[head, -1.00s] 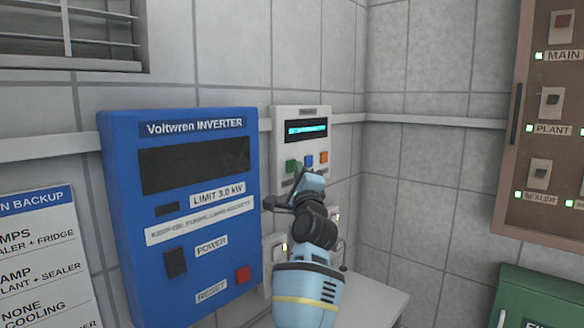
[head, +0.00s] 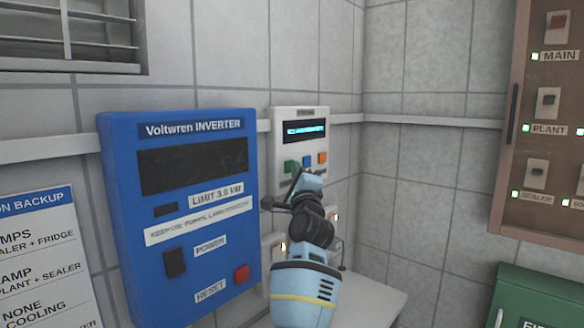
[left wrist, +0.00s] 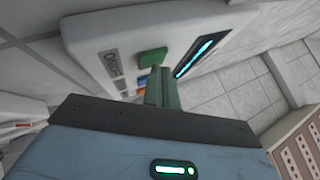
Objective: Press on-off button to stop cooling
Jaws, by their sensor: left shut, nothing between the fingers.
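A white control unit (head: 283,120) on the wall has a lit blue display (head: 305,129) and a row of green (head: 291,166), blue (head: 307,161) and orange (head: 322,158) buttons. My left gripper (head: 297,178) is shut and empty, in front of the unit just below the green button. In the left wrist view, its green-grey fingers (left wrist: 163,82) point at the unit, close beside the green button (left wrist: 152,56). I cannot tell whether they touch it. The fingers partly hide the blue and orange buttons there. My right gripper is not in view.
A blue inverter box (head: 125,190) stands out from the wall to the left of my arm. A brown switch panel (head: 520,205) hangs on the right wall, above a green box (head: 540,295). A white ledge (head: 375,300) lies below the unit.

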